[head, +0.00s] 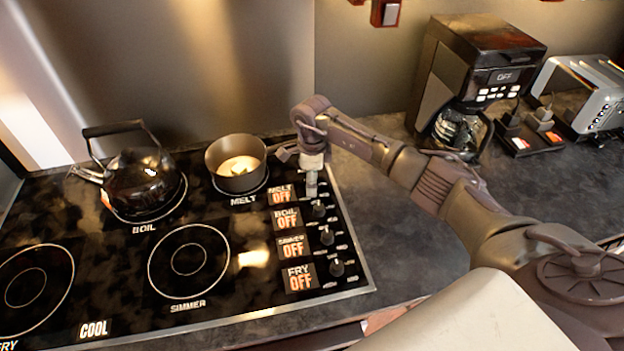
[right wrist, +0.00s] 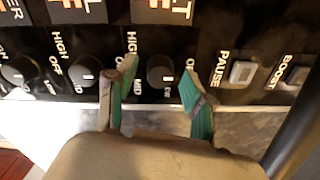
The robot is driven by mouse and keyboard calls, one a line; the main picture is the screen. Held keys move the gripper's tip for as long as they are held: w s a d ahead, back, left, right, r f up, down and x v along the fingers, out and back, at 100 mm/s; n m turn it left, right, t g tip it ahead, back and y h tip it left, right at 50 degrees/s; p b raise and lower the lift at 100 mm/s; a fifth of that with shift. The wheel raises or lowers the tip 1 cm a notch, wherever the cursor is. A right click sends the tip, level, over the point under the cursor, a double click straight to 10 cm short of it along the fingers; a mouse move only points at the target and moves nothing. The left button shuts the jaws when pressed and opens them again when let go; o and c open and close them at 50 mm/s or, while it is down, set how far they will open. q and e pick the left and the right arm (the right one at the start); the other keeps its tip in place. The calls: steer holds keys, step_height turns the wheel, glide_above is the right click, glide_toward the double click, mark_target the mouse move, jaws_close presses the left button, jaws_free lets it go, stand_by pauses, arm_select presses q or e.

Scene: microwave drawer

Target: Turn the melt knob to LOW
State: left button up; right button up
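The melt knob (right wrist: 158,76) is a round black knob with a white mark, at the cooktop's front edge in the right wrist view. My right gripper (right wrist: 161,84) is open, with one teal-padded finger on each side of this knob. Gaps show between the pads and the knob. In the head view my right gripper (head: 312,184) points down at the knob row and hides the melt knob. The melt display (head: 281,194) reads OFF. My left gripper is not in view.
The boil (head: 319,210), simmer (head: 327,237) and fry (head: 337,268) knobs line up below, their displays reading OFF. A pot (head: 236,185) stands on the melt burner and a kettle (head: 143,182) on the boil burner. Pause (right wrist: 242,73) and boost (right wrist: 294,76) buttons lie beside the melt knob.

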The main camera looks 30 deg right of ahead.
jaws_close()
steer(key=shift+m, duration=0.3)
steer(key=shift+m+b, duration=0.65)
steer(key=shift+m, duration=0.25)
steer(key=m+b, duration=0.1)
steer(key=m, duration=0.2)
steer(key=shift+m, duration=0.4)
steer(key=m+b, duration=0.1)
steer(key=m, duration=0.2)
steer(key=shift+r+m, duration=0.1)
steer(key=shift+m, duration=2.1)
steer(key=shift+b, duration=0.3)
